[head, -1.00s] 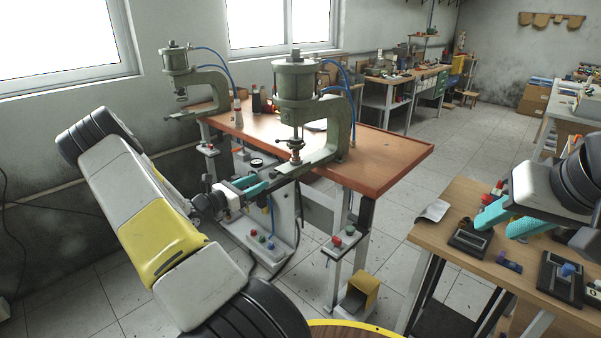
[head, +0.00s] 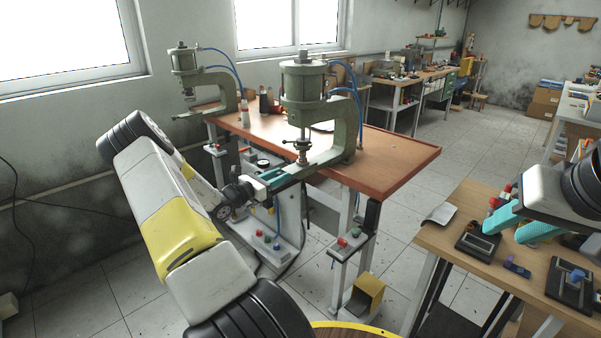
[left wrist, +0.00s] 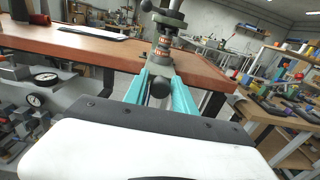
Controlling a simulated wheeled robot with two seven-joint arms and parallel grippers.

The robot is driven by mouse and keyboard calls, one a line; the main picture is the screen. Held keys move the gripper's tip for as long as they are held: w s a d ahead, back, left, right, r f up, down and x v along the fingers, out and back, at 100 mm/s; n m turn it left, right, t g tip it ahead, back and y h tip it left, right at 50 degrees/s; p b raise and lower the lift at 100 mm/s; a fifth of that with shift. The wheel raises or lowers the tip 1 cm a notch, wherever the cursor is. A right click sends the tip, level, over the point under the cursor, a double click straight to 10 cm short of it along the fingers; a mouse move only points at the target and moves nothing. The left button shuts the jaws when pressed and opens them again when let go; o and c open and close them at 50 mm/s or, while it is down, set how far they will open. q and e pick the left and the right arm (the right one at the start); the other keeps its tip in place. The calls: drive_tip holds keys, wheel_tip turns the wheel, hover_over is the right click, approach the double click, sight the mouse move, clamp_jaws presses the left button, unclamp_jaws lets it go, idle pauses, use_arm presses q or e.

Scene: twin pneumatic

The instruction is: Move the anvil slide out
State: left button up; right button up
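The near press (head: 345,130) is a green C-frame with a grey-green cylinder on top. Its ram points down at the anvil slide (head: 309,166) on the lower arm. My left gripper (head: 284,175) is at the front end of that arm, its teal fingers apart. In the left wrist view, the fingers (left wrist: 160,78) lie on both sides of a dark round knob (left wrist: 160,88), with the ram just beyond. Whether they touch the knob is unclear. My right gripper (head: 520,224) is empty, with its teal fingers apart, above the right-hand bench.
A second press (head: 215,85) stands further left on the brown table (head: 395,160). Below are button boxes (head: 349,238) and a yellow pedal guard (head: 367,293). A wooden bench (head: 450,247) with small fixtures stands at the right.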

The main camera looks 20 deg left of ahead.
use_arm(q)
clamp_jaws()
drive_tip(key=shift+s+a, duration=0.1)
idle(1.1)
